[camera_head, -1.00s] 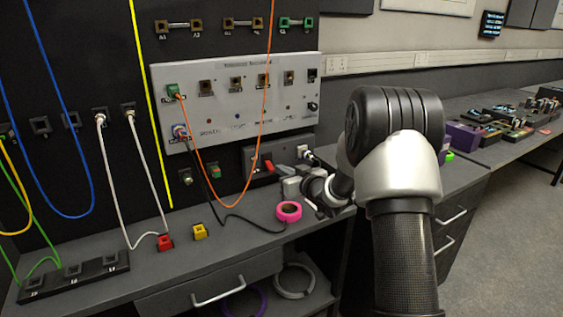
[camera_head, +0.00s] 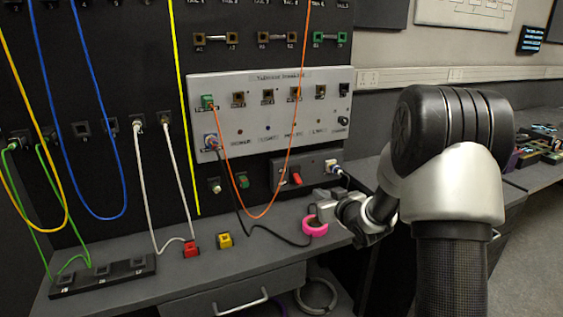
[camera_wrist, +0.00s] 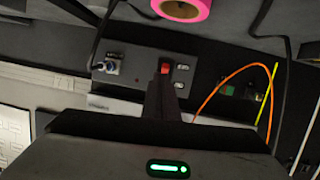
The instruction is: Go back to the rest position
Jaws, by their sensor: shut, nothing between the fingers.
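My gripper (camera_head: 322,203) is shut and empty. In the head view it hangs above the bench, just behind and above a pink tape roll (camera_head: 315,228), with part of it hidden by my own wrist. In the wrist view the closed fingers (camera_wrist: 164,92) point at a dark switch box with a red rocker switch (camera_wrist: 166,68). The same switch box (camera_head: 283,180) stands against the panel in the head view, behind the gripper. Whether the fingers touch anything cannot be told.
A grey panel (camera_head: 230,128) carries an orange cable (camera_head: 262,214) and sockets. Red (camera_head: 191,250) and yellow (camera_head: 225,241) blocks sit further left. Blue, white and green cables hang at left.

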